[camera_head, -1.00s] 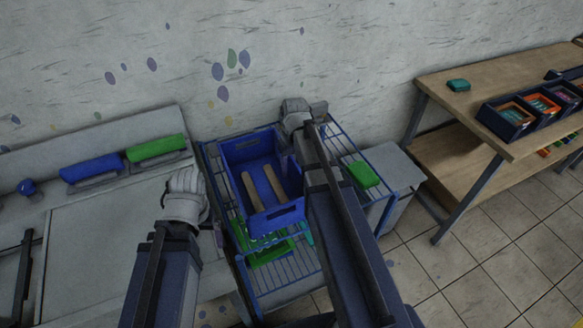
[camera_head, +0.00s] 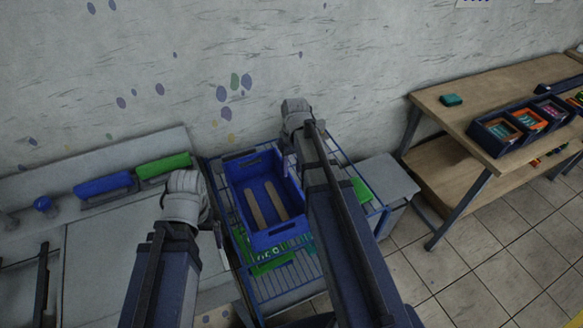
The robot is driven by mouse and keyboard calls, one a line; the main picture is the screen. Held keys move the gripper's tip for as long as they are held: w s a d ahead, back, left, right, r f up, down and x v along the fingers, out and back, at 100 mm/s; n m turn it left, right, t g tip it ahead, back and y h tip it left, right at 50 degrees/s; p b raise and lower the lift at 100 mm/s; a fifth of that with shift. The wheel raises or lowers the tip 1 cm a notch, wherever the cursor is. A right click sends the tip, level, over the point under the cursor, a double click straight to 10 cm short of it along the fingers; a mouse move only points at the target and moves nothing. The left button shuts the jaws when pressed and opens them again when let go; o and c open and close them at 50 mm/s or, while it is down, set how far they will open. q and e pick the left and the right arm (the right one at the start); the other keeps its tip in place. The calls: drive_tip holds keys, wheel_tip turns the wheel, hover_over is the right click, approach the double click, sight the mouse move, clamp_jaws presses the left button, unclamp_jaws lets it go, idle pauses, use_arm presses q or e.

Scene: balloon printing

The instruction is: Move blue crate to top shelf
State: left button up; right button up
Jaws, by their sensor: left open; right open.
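The blue crate (camera_head: 283,235) stands upright on a blue wire rack (camera_head: 290,275), with two light wooden strips lying in it. My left gripper (camera_head: 184,186) is open and empty, to the left of the crate and apart from it. My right gripper (camera_head: 295,108) is open, beyond the crate's far right corner; the picture does not show whether it touches the crate. My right forearm hides part of the crate's right side and the rack's middle. A green crate (camera_head: 268,266) shows partly below the blue one.
A grey worktop (camera_head: 110,240) with blue (camera_head: 104,187) and green (camera_head: 163,167) blocks is at left. A green item (camera_head: 361,189) lies on the rack's right part. A wooden table (camera_head: 435,105) with dark trays (camera_head: 497,150) is at right. The wall is close behind the rack.

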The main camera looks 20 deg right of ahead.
drive_tip(key=shift+r+p, duration=1)
drive_tip(key=shift+r, duration=0.55)
drive_tip(key=s+a+n, duration=0.1)
drive_tip(key=s+a, duration=0.4)
drive_tip(key=a, duration=0.1)
drive_tip(key=s+a+n+h, duration=0.1)
drive_tip(key=s+a, duration=0.3)
drive_tip(key=a, duration=0.2)
drive_tip(key=s+a+n, duration=0.1)
drive_tip(key=s+a, duration=0.4)
drive_tip(key=a, duration=0.2)
drive_tip(key=shift+s+a+h, duration=0.1)
drive_tip(key=shift+s+h, duration=0.2)
drive_tip(key=shift+s, duration=0.05)
use_arm(q)
wheel_tip(320, 180, up, 3)
drive_tip(key=shift+s, duration=0.1)
